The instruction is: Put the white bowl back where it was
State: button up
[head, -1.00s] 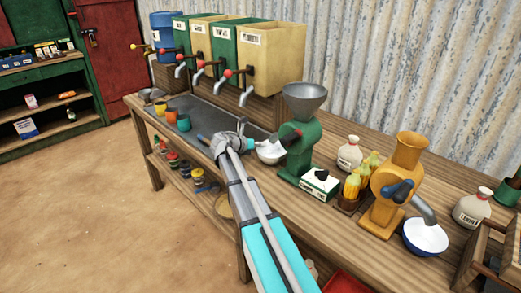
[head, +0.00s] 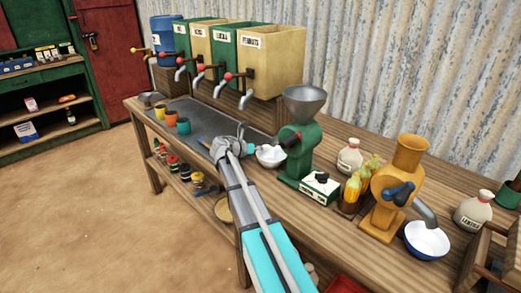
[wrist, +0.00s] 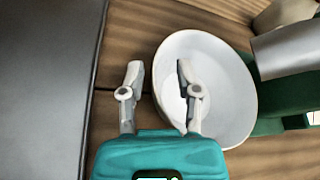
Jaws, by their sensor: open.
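The white bowl (head: 270,158) stands on the wooden bench, just left of the green grinder, below its spout. It also shows in the wrist view (wrist: 234,88), upright, with white inside. A second bowl (head: 427,240), white inside with a blue outside, stands under the orange grinder's spout at the right. My gripper (wrist: 158,70) is open at the left side of the white bowl. One finger shows over the bowl's inside and the other outside its left rim. I cannot tell whether either finger touches it. In the head view my gripper (head: 249,144) is partly hidden by my arm.
The green grinder (head: 297,150) is close on the bowl's right. A dark grey tray (head: 215,122) lies left of it, with several coloured cups near its far end. A green-and-white box (head: 320,187), corn cobs and the orange grinder (head: 398,185) stand farther right.

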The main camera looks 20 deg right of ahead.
jog(key=shift+r, duration=0.25)
jog(key=p+v, duration=0.4)
jog(key=v, duration=0.8)
jog(key=shift+f+p, duration=0.1)
jog(key=shift+p, duration=0.2)
